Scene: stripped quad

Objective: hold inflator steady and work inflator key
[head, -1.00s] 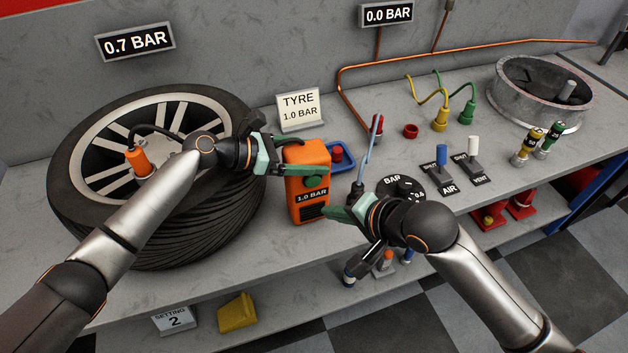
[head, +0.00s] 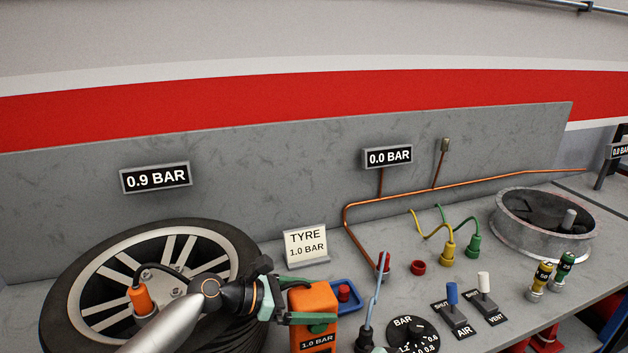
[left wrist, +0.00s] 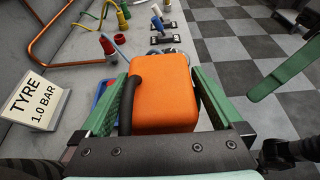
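My left gripper (head: 318,301) is shut around the inflator's upper body, one finger on each side. In the left wrist view the orange inflator (left wrist: 165,92) sits upright between the green fingers, a black hose beside it. The wall display (head: 156,177) reads 0.9 BAR. My right gripper is mostly cut off below the head view; one green finger (left wrist: 285,75) shows in the left wrist view, apart from the inflator.
The "TYRE 1.0 BAR" card (head: 306,245) stands behind the inflator. A blue tray (head: 345,295) lies beside it. To the right are the BAR dial (head: 412,335), the blue-topped AIR lever (head: 452,296), the white-topped VENT lever (head: 484,284) and a metal drum (head: 545,222).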

